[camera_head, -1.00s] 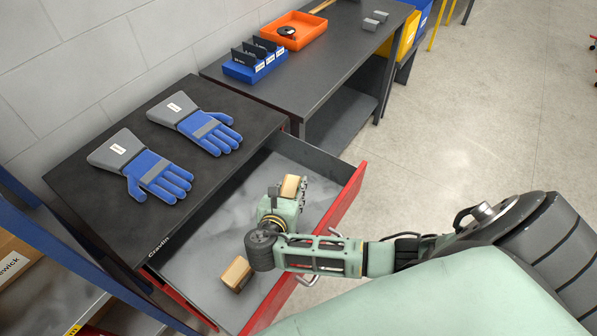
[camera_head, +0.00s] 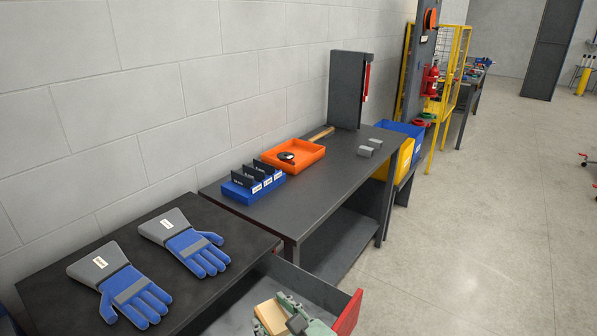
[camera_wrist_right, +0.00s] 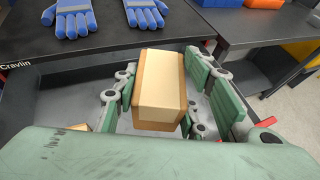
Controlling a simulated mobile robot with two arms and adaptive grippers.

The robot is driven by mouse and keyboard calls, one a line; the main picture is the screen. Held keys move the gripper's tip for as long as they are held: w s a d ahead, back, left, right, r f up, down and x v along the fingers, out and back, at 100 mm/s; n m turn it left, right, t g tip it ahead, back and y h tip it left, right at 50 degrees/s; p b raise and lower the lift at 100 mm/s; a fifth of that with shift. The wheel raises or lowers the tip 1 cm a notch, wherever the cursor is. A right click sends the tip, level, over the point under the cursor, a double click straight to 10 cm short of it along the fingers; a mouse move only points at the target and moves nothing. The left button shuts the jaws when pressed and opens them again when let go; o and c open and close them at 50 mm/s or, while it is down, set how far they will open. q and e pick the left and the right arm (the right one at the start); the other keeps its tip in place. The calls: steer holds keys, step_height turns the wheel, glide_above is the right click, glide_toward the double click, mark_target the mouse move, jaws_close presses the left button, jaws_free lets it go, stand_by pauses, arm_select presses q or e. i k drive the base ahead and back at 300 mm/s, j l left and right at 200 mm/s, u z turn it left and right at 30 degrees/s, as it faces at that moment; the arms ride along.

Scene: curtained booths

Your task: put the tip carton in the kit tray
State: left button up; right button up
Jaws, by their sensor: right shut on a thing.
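A tan carton (camera_head: 272,316) shows at the bottom edge of the head view, over the open drawer. My right gripper (camera_head: 292,318) is shut on it. In the right wrist view the carton (camera_wrist_right: 160,88) sits between the green fingers, its top face toward the camera. I cannot read a label on it. An orange tray (camera_head: 308,160), the likely kit tray, stands on the farther dark table with a black round item in it, well beyond my right gripper. My left gripper is not in view.
The open drawer (camera_head: 238,318) has a red front (camera_head: 347,315). A second tan box (camera_wrist_right: 82,127) lies low in the drawer. Blue-grey gloves (camera_head: 188,245) lie on the near top. A blue divided bin (camera_head: 252,193) stands beside the orange tray. Grey blocks (camera_head: 370,147) lie farther right.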

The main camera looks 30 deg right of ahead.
mark_target(302, 154)
steer(key=l, duration=1.2)
steer(key=l+z, duration=0.15)
steer(key=l, duration=1.05)
steer(key=i+l+z, duration=0.2)
steer(key=i+l, duration=1.1)
steer(key=i, duration=0.15)
steer(key=i+j, duration=0.2)
steer(key=i, duration=0.25)
steer(key=i+j, duration=0.2)
steer(key=i, duration=0.25)
